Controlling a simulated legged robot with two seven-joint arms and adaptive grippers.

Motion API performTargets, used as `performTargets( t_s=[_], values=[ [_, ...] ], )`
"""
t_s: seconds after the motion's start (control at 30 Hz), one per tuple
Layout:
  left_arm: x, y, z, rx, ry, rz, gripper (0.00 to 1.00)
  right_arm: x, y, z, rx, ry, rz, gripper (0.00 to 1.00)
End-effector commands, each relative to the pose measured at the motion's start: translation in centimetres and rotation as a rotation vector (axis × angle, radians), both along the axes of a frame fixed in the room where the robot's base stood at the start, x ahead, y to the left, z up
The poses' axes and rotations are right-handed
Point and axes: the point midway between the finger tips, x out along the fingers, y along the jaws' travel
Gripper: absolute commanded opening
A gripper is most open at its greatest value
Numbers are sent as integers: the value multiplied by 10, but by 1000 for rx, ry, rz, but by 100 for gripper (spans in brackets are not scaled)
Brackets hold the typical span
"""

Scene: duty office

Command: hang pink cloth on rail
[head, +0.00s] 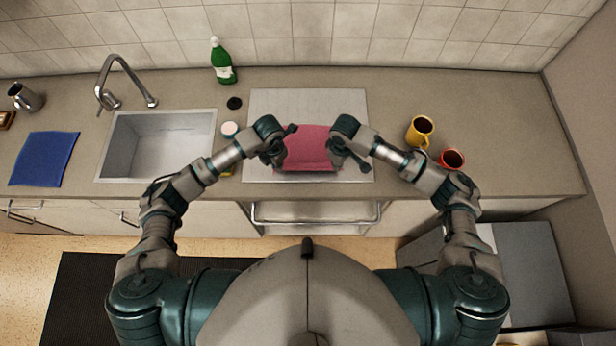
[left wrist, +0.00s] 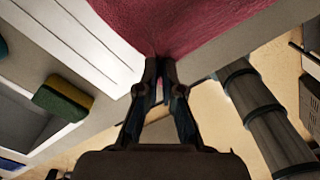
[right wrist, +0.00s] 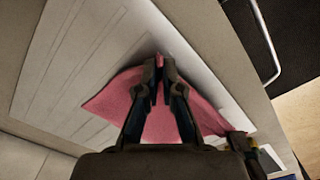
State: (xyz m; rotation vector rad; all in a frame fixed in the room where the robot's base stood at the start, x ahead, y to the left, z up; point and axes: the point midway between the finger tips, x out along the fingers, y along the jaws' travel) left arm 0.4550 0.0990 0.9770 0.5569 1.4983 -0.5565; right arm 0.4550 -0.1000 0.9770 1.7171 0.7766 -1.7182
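The pink cloth (head: 307,148) lies over the front part of the white drainboard, between my two grippers. My left gripper (head: 285,150) is at its left side; in the left wrist view the fingertips (left wrist: 158,62) are shut on the cloth's edge (left wrist: 190,22). My right gripper (head: 332,152) is at its right side; in the right wrist view the fingertips (right wrist: 158,64) are close together with a raised fold of the cloth (right wrist: 112,97) between them. The metal rail (head: 315,221) runs along the counter front below the cloth, and it also shows in the right wrist view (right wrist: 266,45).
The sink (head: 158,145) and a blue cloth (head: 44,158) are at left. A yellow mug (head: 420,131) and red mug (head: 452,160) stand at right. A green-yellow sponge (left wrist: 62,98) shows in the left wrist view.

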Motion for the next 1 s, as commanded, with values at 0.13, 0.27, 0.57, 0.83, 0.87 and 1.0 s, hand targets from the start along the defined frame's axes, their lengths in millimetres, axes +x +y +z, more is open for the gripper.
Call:
performTargets(
  t_s=[0.13,0.27,0.57,0.83,0.87,1.0],
  values=[
    [1,2,1,7,-2,1,0,1,-2,1,-6,-2,-2,0],
    [4,2,15,8,-18,-15,0,4,-2,15,-7,-17,7,0],
    [22,-1,84,24,-110,-117,0,22,1,84,-13,-111,68,0],
    [40,-3,157,38,-203,-222,0,40,4,157,-22,-204,132,0],
    [41,-4,165,39,-212,-233,0,41,4,164,-22,-213,138,0],
    [49,-5,196,46,-251,-280,0,49,5,196,-27,-255,166,0]
  ],
)
